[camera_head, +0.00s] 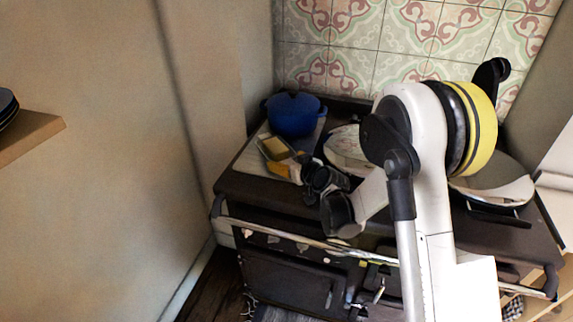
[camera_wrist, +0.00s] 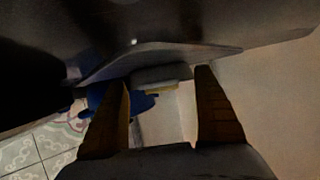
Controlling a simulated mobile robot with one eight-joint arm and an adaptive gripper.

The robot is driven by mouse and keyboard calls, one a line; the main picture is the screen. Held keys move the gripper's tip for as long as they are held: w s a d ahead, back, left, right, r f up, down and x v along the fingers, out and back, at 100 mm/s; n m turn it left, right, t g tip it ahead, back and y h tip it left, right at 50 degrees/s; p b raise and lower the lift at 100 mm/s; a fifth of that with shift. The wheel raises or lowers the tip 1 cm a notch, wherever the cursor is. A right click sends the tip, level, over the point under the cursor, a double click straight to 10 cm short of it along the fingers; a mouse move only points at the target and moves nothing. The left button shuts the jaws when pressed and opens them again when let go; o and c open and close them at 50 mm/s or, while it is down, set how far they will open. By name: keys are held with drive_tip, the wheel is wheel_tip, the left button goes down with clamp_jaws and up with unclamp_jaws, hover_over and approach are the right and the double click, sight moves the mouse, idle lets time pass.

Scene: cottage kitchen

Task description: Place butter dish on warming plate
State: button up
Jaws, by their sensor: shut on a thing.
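The butter dish (camera_head: 273,148) shows in the head view as a small dish with a yellow block, at the left of the stove top. My gripper (camera_head: 288,162) is shut on it, with an orange-brown finger at its near side. In the wrist view the dish (camera_wrist: 160,76) is a grey, shaded shape with a yellow strip, between the tips of my two fingers (camera_wrist: 164,78). The pale warming plate (camera_head: 246,161) lies under and around the dish in the head view. It also shows in the wrist view (camera_wrist: 165,122). I cannot tell whether the dish touches the plate.
A blue lidded pot (camera_head: 293,114) stands close behind the dish. A pale round cover (camera_head: 345,148) is to the right, and a wide pan (camera_head: 498,184) is at the far right. A metal rail (camera_head: 285,234) runs along the stove front. The wall is close at left.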

drive_tip(key=shift+r, duration=0.1)
drive_tip(key=o, duration=1.3)
